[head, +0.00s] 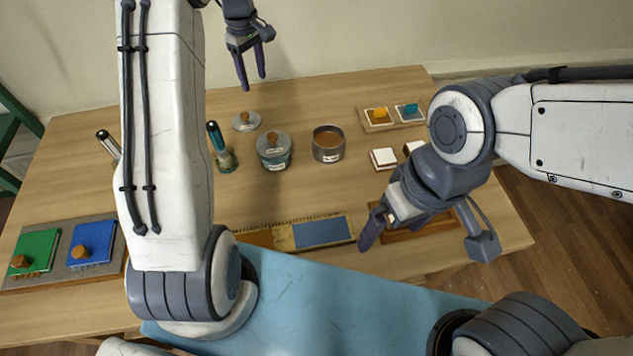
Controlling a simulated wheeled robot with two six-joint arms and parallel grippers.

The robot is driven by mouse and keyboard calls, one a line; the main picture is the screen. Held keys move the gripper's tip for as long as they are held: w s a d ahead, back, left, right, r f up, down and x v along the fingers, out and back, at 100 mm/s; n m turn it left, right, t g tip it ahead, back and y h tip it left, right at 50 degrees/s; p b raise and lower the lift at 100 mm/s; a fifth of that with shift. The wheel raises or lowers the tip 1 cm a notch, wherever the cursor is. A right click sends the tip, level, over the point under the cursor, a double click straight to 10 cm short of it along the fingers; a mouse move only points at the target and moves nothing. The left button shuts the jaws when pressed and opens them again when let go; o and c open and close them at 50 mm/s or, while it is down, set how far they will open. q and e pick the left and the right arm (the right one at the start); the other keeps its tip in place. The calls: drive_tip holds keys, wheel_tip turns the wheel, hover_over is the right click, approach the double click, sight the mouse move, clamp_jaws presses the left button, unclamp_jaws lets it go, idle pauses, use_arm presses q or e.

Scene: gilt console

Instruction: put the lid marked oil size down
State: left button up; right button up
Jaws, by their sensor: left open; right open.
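A grey round lid (246,121) with a wooden knob lies on the table left of centre, with a small pale label too small to read. A second knobbed lid (273,143) sits on a labelled teal jar (275,161). To its right stands an uncovered grey pot (328,147) with brown inside and a label. I cannot tell which lid is marked oil. My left gripper (254,83) is open and empty, above and behind the loose lid. My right gripper (425,246) is open and empty over the front right of the table.
A dark-capped bottle (222,150) stands left of the jar. A tray (391,126) with yellow and teal pieces lies at the back right, small white blocks (383,158) before it. A board with green and blue (92,243) panels lies front left. A brown tray (400,236) is under my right gripper.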

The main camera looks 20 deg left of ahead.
use_arm(q)
drive_tip(key=s+d+r+m, duration=0.3)
drive_tip(key=s+d+m, duration=0.25)
drive_tip(key=d, duration=0.55)
drive_tip(key=s+d+r+m, duration=0.4)
drive_tip(key=s+d, duration=0.3)
drive_tip(key=d, duration=0.3)
drive_tip(key=s+d+f+m, duration=0.1)
drive_tip(key=s+d+m, duration=0.2)
drive_tip(key=s+m, duration=0.3)
drive_tip(key=s+d+f+m+h, duration=0.1)
drive_tip(key=s+d+m, duration=0.2)
drive_tip(key=s, duration=1.3)
drive_tip(key=m, duration=0.2)
drive_tip(key=shift+s+m, duration=0.25)
drive_tip(key=shift+m, duration=0.1)
